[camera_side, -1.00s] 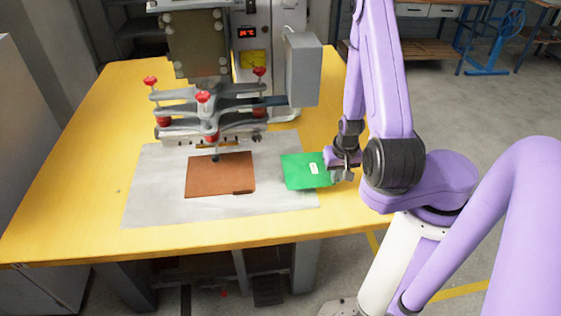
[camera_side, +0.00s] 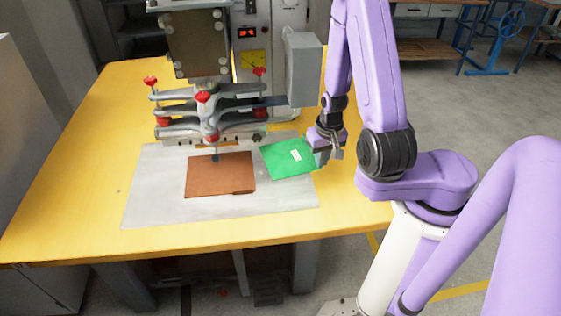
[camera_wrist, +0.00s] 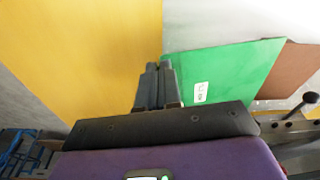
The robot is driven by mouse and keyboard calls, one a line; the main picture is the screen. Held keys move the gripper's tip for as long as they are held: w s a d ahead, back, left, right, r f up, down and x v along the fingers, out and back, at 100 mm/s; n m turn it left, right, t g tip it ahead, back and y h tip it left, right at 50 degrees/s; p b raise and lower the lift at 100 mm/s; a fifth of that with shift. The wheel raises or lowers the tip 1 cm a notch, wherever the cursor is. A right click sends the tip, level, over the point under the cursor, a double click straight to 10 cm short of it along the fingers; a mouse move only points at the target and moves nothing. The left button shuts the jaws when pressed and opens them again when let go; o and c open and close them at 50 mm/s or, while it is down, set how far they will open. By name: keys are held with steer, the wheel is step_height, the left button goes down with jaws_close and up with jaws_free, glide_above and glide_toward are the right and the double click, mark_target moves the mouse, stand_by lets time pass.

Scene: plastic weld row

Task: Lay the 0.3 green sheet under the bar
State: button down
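The green sheet (camera_side: 283,165) carries a small white label, too small to read. It also shows in the wrist view (camera_wrist: 225,72). My gripper (camera_side: 324,154) is shut on its right edge; in the wrist view the closed fingers (camera_wrist: 160,72) meet the sheet's near corner. The sheet is turned a little and lies over the grey plate's right part, just right of the brown sheet (camera_side: 220,174). I cannot tell whether it touches the plate. The bar (camera_side: 215,143) is low on the press, behind the brown sheet and left of the green one.
The press has red knobs (camera_side: 203,97) and grey clamp arms above the grey plate (camera_side: 160,195). A grey box (camera_side: 303,68) hangs on its right side, close to my arm. The yellow table (camera_side: 75,185) is clear at left and front.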

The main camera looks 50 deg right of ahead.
steer(key=shift+w+a+r+n, duration=0.25)
steer(key=shift+w+r+n, duration=0.05)
steer(key=shift+w, duration=0.3)
steer(key=shift+w+a+r+n, duration=0.2)
steer(key=shift+w+r+n, duration=0.1)
steer(key=shift+w, duration=0.25)
steer(key=shift+w+a, duration=0.1)
steer(key=shift+a, duration=0.05)
